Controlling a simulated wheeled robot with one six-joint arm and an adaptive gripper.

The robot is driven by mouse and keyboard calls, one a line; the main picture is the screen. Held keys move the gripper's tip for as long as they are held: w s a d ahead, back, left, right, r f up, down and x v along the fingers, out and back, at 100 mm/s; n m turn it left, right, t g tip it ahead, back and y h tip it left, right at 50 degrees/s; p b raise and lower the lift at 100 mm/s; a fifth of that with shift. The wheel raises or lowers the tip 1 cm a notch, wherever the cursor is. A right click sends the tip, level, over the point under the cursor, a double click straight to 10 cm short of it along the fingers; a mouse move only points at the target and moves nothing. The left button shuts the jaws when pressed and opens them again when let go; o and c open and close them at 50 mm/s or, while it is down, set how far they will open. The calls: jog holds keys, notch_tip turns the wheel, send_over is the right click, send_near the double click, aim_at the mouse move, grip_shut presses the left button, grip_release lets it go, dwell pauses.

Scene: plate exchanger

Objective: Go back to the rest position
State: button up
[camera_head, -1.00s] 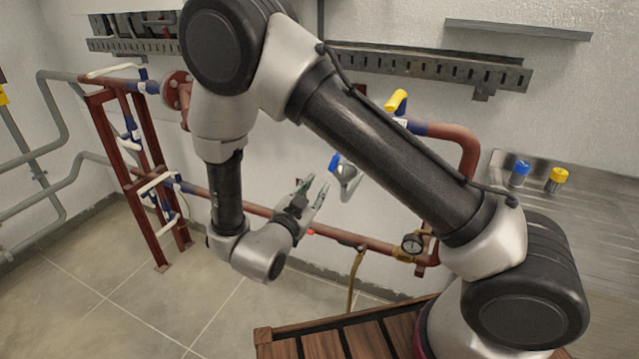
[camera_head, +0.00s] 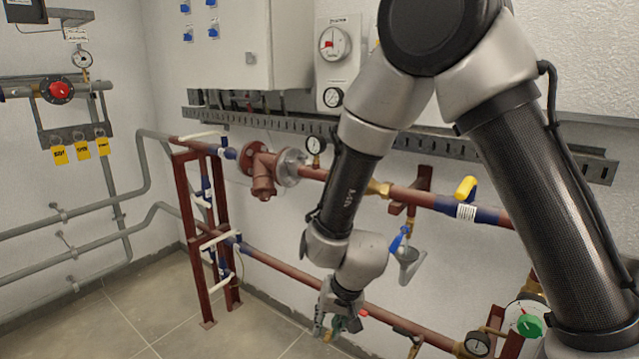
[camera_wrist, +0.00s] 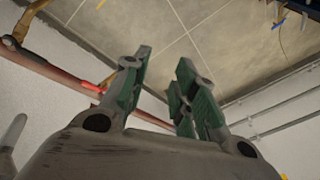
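My gripper (camera_head: 333,325) hangs in front of the lower red pipe in the head view, pointing down. In the wrist view my gripper (camera_wrist: 160,85) shows its two green-padded fingers apart, with only floor tiles visible between them. It holds nothing. My arm is bent, with its forearm hanging in front of the pipes and wall. No object of the task is named.
A red pipe frame (camera_head: 190,230) stands left of my arm. The upper red pipe (camera_head: 405,196) carries a yellow-handled valve (camera_head: 466,190); a blue-handled valve (camera_head: 399,240) hangs below. A white cabinet (camera_head: 230,45) is above. The tiled floor (camera_head: 110,325) is open at lower left.

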jog(key=s+d+r+h, duration=0.1)
jog(key=s+d+r, duration=0.3)
jog(key=d+r, duration=0.6)
jog(key=s+d+r+t+h, duration=0.1)
jog(key=s+d+r, duration=0.4)
jog(key=d+r, duration=0.4)
jog(key=s+d+r, duration=0.5)
jog(key=d+r, duration=0.5)
jog(key=d, duration=0.5)
jog(key=shift+s+d+r+t+h, duration=0.15)
jog(key=shift+s+r+t+h, duration=0.05)
jog(key=shift+r+t+h, duration=0.2)
